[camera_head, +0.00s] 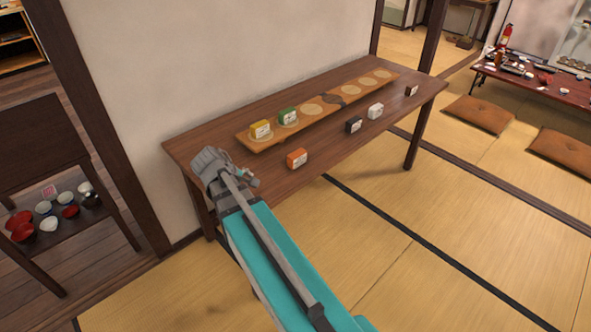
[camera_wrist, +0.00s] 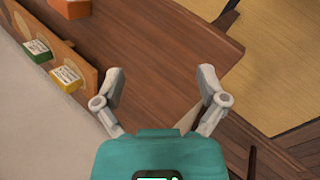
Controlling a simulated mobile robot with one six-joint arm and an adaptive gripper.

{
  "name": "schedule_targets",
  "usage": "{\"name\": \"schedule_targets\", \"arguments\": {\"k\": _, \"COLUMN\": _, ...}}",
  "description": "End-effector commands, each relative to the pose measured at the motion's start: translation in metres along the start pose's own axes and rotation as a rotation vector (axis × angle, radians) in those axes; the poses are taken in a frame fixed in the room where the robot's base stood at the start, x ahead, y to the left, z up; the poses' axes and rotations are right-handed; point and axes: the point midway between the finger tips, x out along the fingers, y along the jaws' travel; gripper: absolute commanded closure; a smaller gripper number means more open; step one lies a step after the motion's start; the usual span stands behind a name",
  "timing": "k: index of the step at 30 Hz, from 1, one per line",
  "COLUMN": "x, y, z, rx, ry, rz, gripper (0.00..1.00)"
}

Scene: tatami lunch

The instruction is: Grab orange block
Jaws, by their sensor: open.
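The orange block (camera_head: 297,158) has a white label and sits on the wooden table (camera_head: 200,146), near its front edge toward the left. It also shows at the top left of the wrist view (camera_wrist: 72,8), partly cut off by the frame. My gripper (camera_head: 250,178) is over the left end of the table, to the left of the block and apart from it. In the wrist view my gripper (camera_wrist: 162,80) is open, with nothing between its fingers.
A raised board (camera_head: 330,112) with round pads runs along the table. A yellow block (camera_head: 261,129) and a green block (camera_head: 287,116) stand on it. Dark (camera_head: 353,125), white (camera_head: 375,111) and brown (camera_head: 411,90) blocks sit further right. A wall (camera_head: 230,60) stands behind.

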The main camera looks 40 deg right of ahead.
Motion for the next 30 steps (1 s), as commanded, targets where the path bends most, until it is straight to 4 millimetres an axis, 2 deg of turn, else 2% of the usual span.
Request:
{"name": "schedule_targets", "arguments": {"k": 1, "x": 0.022, "y": 0.01, "z": -0.005, "rx": -0.054, "ry": -0.027, "rz": 0.054, "gripper": 0.09}}
{"name": "schedule_targets", "arguments": {"k": 3, "x": 0.038, "y": 0.028, "z": -0.004, "rx": -0.139, "ry": -0.071, "rz": 0.127, "gripper": 0.09}}
{"name": "schedule_targets", "arguments": {"k": 9, "x": 0.075, "y": 0.079, "z": -0.001, "rx": -0.392, "ry": -0.235, "rz": 0.312, "gripper": 0.09}}
{"name": "schedule_targets", "arguments": {"k": 15, "x": 0.104, "y": 0.126, "z": 0.002, "rx": -0.652, "ry": -0.452, "rz": 0.452, "gripper": 0.09}}
{"name": "schedule_targets", "arguments": {"k": 22, "x": 0.124, "y": 0.17, "z": 0.005, "rx": -0.918, "ry": -0.717, "rz": 0.538, "gripper": 0.09}}
{"name": "schedule_targets", "arguments": {"k": 30, "x": 0.127, "y": 0.193, "z": 0.006, "rx": -1.068, "ry": -0.886, "rz": 0.558, "gripper": 0.09}}
